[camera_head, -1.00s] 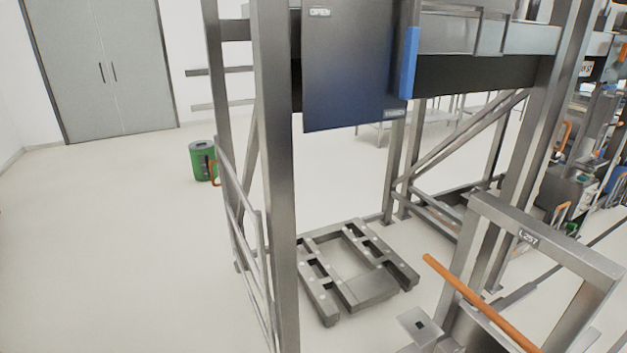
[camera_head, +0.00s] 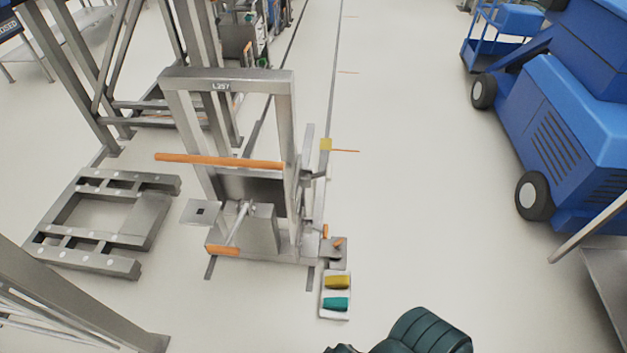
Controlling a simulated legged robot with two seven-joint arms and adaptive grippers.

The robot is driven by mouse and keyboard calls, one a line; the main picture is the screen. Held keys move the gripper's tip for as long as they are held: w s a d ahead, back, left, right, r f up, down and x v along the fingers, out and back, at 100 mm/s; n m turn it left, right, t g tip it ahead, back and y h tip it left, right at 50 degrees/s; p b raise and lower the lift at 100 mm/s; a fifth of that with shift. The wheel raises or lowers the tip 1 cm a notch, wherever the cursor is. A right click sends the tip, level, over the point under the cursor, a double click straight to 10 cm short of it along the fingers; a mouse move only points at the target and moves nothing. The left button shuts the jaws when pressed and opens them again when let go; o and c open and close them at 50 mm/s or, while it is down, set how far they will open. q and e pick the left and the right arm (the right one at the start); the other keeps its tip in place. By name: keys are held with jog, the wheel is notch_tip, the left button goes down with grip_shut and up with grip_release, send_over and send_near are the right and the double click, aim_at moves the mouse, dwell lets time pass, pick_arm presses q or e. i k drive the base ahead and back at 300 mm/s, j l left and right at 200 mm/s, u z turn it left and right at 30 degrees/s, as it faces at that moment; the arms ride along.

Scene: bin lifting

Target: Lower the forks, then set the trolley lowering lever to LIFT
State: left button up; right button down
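The grey steel trolley (camera_head: 283,110), labelled L297, stands upright in the middle of the view. A long orange bar (camera_head: 220,161) crosses its frame. Low on its front is a rod ending in an orange grip (camera_head: 222,250). I cannot tell whether this or the small orange-tipped lever (camera_head: 337,243) at the lower right is the lowering lever, and no LIFT marking is readable. A yellow pedal (camera_head: 337,282) and a teal pedal (camera_head: 335,304) sit below the small lever. The forks cannot be clearly told apart. Neither of my grippers shows.
A low grey floor frame (camera_head: 155,215) lies left of the trolley. A blue wheeled machine (camera_head: 570,130) is at the right. A dark green ribbed shape (camera_head: 425,332) shows at the bottom edge. Floor between trolley and machine is clear.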

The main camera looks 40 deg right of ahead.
aim_at(327, 174)
jog(key=z, duration=1.65)
